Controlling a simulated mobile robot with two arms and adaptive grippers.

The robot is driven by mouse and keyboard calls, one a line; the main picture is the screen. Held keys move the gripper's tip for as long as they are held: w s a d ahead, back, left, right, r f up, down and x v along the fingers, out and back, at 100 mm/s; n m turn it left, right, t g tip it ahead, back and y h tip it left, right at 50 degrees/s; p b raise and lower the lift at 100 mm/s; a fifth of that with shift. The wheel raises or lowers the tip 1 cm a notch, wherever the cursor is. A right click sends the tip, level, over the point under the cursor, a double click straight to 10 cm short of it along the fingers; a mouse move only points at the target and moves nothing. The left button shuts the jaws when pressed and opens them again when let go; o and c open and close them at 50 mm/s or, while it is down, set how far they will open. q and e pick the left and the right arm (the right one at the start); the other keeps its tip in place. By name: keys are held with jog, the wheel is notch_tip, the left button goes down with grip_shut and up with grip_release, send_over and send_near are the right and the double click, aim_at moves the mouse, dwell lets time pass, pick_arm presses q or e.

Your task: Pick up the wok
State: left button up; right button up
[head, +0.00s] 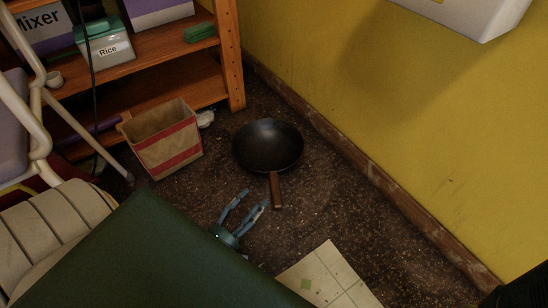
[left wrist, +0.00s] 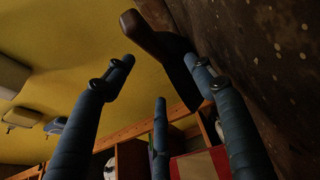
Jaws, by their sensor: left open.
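The dark wok (head: 267,146) lies upright on the speckled floor in the head view, near the yellow wall. Its brown handle (head: 276,190) points toward the bottom of the picture. My left gripper (head: 254,197) is open and empty, just left of the handle's end, with its fingers pointing up toward the wok. In the left wrist view, the blue fingers (left wrist: 163,66) are spread, and the handle (left wrist: 148,33) shows close beyond and between their tips. I cannot tell whether any finger touches it. My right gripper is not in view.
A paper bag (head: 165,142) stands left of the wok, before a wooden shelf (head: 235,70) with boxes. A skirting board (head: 370,170) runs along the wall at right. A pale checked sheet (head: 325,283) lies at the bottom. Floor right of the handle is clear.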

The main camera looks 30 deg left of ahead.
aim_at(272, 181)
pick_arm(q)
jog(key=w+b, duration=0.1)
jog(key=w, duration=0.4)
jog(key=shift+w+b, duration=0.2)
jog(key=shift+b, duration=0.15)
jog(key=w+b, duration=0.2)
jog(key=w, duration=0.3)
jog(key=shift+d+r+b, duration=0.2)
jog(key=shift+d+b, duration=0.05)
jog(key=shift+b, duration=0.15)
jog(key=shift+r, duration=0.1)
jog(key=shift+c, duration=0.2)
grip_shut()
jog(key=shift+w+r, duration=0.1)
jog(key=shift+r, duration=0.1)
